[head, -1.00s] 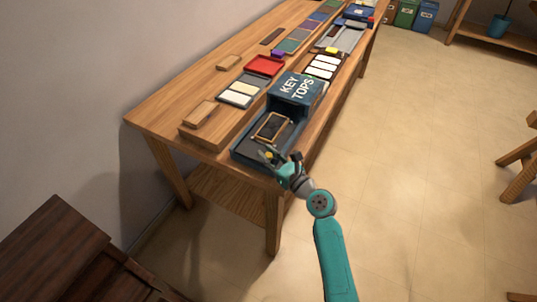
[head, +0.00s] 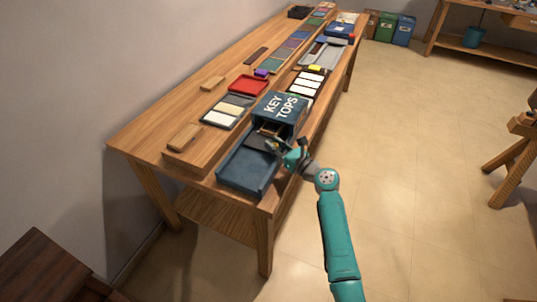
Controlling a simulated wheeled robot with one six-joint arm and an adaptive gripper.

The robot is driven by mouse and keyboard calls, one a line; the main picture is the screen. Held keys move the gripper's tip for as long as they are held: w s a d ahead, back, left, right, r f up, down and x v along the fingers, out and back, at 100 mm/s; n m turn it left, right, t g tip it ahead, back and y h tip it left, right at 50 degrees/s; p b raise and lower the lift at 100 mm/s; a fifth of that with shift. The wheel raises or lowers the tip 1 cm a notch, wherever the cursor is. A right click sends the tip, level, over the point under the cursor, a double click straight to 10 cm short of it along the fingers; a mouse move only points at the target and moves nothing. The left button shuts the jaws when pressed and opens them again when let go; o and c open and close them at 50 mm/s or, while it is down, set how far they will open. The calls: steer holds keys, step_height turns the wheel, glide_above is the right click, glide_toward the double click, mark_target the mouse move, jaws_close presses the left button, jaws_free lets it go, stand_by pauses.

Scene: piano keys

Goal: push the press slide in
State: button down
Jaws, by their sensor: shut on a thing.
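The press is a dark blue box (head: 281,108) marked KEY TOPS, with a low blue tray (head: 240,172) in front of it on the table's near end. The slide (head: 261,142), a dark plate with a brass-coloured frame (head: 268,130), lies partly under the box; its front part still shows in the tray. My gripper (head: 274,146) is at the slide's front end, shut on what looks like the slide's small knob, which is mostly hidden by the fingers.
The wooden table (head: 145,140) carries a wooden block (head: 185,137), a tray with pale pieces (head: 222,116), a red tray (head: 248,85) and a rack of white keys (head: 309,87). Open floor lies to the right.

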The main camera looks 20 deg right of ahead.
mark_target(280, 137)
steer(key=w+d, duration=0.2)
steer(key=w, duration=0.1)
steer(key=shift+d, duration=0.45)
steer(key=shift+d+r, duration=0.1)
steer(key=c, duration=1)
jaws_free()
steer(key=shift+w, duration=0.1)
steer(key=shift+o, duration=0.2)
steer(key=v, duration=1.2)
